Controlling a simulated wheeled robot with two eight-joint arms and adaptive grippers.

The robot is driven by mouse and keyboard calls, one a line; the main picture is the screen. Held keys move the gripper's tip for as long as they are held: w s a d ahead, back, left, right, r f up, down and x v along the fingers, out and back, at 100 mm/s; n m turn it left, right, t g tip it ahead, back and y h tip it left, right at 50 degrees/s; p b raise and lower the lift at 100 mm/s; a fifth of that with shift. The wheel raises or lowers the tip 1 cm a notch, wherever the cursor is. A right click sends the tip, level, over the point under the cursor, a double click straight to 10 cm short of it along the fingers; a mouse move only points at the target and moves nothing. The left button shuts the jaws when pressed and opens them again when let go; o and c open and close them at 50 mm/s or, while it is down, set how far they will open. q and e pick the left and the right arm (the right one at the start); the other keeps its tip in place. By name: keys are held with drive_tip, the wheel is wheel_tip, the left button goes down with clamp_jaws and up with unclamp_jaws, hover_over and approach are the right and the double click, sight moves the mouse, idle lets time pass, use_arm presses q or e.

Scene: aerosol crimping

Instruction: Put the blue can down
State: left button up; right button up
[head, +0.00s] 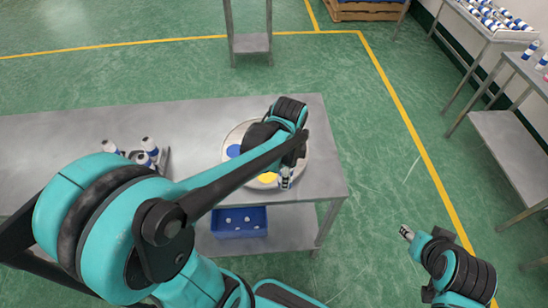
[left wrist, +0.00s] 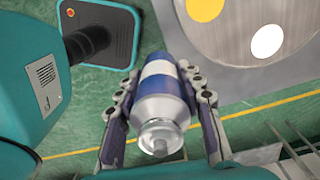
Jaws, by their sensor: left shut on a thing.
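My left gripper (left wrist: 160,115) is shut on the blue can (left wrist: 158,82), which has a white band and a silver top with a small nozzle. In the head view my left gripper (head: 286,178) is at the front edge of a round metal plate (head: 300,160) on the table. The plate carries a blue spot (head: 233,151) and a yellow spot (head: 268,177). A yellow spot (left wrist: 204,8) and a white spot (left wrist: 267,41) show on the plate in the left wrist view. My right gripper (head: 406,233) is off to the right over the floor, too small to read.
The grey table (head: 210,112) has several white and blue cans (head: 149,146) in a holder at its left. A blue bin (head: 239,223) sits on the shelf below. More cans (head: 490,14) lie on a table at the far right. The table's back strip is clear.

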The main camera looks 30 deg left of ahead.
use_arm(q)
drive_tip(key=shift+w+a+r+m, duration=0.1)
drive_tip(key=shift+r+m, duration=0.2)
drive_tip(key=shift+r, duration=0.05)
drive_tip(key=w+a+f+b, duration=0.1)
drive_tip(key=w+a+f, duration=0.1)
drive_tip(key=a, duration=0.1)
drive_tip(key=w+a+f, duration=0.2)
drive_tip(key=a, duration=0.1)
drive_tip(key=w+a+f+b, duration=0.1)
drive_tip(key=w+a+f, duration=0.1)
drive_tip(key=a, duration=0.1)
drive_tip(key=shift+a+f+b, duration=0.3)
drive_tip(key=shift+f+b, duration=0.05)
drive_tip(key=shift+f, duration=0.05)
wheel_tip(320, 180, down, 4)
drive_tip(key=shift+r+b, duration=0.2)
drive_tip(key=shift+b, duration=0.4)
drive_tip(key=shift+w+a+f, duration=0.1)
drive_tip(key=shift+f, duration=0.15)
drive_tip(key=shift+f, duration=0.15)
drive_tip(key=o, duration=1.3)
